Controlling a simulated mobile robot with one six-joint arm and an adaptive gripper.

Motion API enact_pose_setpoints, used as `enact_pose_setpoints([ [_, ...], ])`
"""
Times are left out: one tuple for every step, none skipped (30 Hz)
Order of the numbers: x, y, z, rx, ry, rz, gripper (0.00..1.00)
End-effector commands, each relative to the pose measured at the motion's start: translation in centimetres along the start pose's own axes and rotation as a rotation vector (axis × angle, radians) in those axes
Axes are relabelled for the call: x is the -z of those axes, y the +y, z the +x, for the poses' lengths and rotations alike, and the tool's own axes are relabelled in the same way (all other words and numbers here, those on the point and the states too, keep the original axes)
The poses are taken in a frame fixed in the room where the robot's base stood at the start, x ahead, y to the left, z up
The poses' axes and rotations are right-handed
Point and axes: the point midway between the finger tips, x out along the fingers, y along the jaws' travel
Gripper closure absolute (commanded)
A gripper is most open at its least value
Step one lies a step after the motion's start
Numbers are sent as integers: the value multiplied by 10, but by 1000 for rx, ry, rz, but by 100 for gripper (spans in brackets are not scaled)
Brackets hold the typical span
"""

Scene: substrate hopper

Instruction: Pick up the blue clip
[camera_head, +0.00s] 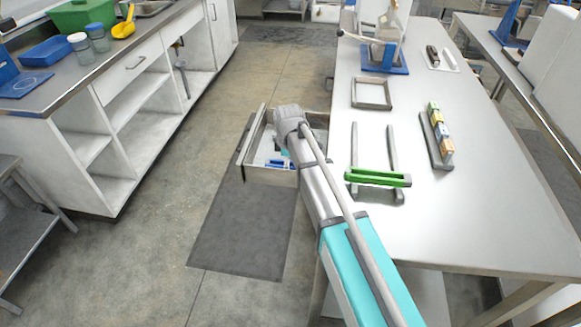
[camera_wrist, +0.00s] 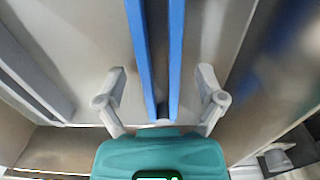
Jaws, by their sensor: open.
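The blue clip (camera_wrist: 174,50) shows in the wrist view as two long blue strips that converge toward my gripper. My gripper (camera_wrist: 162,78) is open, with one grey finger on each side of the strips and a gap on both sides. In the head view, blue pieces (camera_head: 281,163) lie in the open drawer (camera_head: 268,176); part of this is probably the clip. My arm reaches over the drawer and hides part of its inside. The fingertips are not clear in the head view.
The drawer's walls stand close around my gripper; a grey bar (camera_wrist: 32,72) lies at left in the wrist view. The metal table (camera_head: 480,215) beside the drawer holds a green-handled frame (camera_head: 378,178) and a rack of small blocks (camera_head: 438,150). A counter (camera_head: 118,45) stands at left.

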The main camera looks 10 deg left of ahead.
Motion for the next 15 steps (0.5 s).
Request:
enact_pose_setpoints([
  [0, 0, 0, 0, 0, 0, 12],
  [0, 0, 0, 0, 0, 0, 18],
  [0, 0, 0, 0, 0, 0, 25],
  [0, 0, 0, 0, 0, 0, 31],
  [0, 0, 0, 0, 0, 0, 36],
  [0, 0, 0, 0, 0, 0, 44],
  [0, 0, 0, 0, 0, 0, 49],
  [0, 0, 0, 0, 0, 0, 55],
  [0, 0, 0, 0, 0, 0, 62],
  [0, 0, 0, 0, 0, 0, 68],
  [0, 0, 0, 0, 0, 0, 73],
  [0, 0, 0, 0, 0, 0, 81],
  [0, 0, 0, 0, 0, 0, 86],
  [0, 0, 0, 0, 0, 0, 92],
  [0, 0, 0, 0, 0, 0, 97],
])
